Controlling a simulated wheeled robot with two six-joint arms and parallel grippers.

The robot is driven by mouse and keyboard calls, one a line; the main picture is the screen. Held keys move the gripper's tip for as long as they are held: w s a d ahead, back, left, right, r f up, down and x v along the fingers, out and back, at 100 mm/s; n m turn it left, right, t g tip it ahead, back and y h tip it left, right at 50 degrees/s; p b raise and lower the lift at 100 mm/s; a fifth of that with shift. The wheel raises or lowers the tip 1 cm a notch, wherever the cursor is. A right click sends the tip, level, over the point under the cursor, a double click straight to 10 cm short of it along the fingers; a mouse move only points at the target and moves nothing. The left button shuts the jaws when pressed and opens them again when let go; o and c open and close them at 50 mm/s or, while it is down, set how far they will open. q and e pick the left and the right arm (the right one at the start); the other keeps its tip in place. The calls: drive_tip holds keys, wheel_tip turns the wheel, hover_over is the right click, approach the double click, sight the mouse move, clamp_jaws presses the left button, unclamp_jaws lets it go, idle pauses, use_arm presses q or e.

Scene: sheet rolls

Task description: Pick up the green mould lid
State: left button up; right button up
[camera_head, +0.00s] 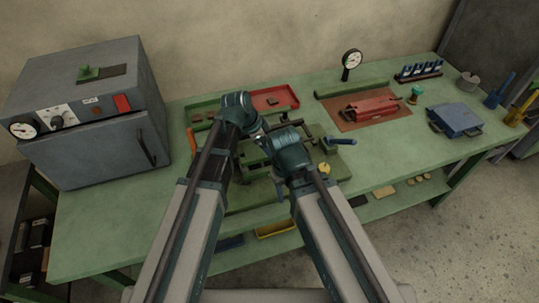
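A small green piece with an upright knob (88,73) sits on top of the grey oven at the left, beside a flat dark plate. A smaller green knobbed piece (416,93) stands on the bench right of the red mould (372,107). I cannot tell for sure which of these is the green mould lid. Both my arms reach in from the bottom and fold together over the middle of the bench, away from both pieces. The fingertips of both grippers are not clear among the arm links and the fixture below.
The grey oven (90,115) stands on the bench's left end. A red tray (274,98) lies behind my arms. A blue box with handles (457,119), a dial gauge (351,62) and a rack (419,71) stand to the right. The bench's left front (100,225) is clear.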

use_arm(q)
clamp_jaws()
idle(0.5)
drive_tip(key=shift+r, duration=0.1)
wheel_tip(320, 180, up, 10)
drive_tip(key=p, duration=1)
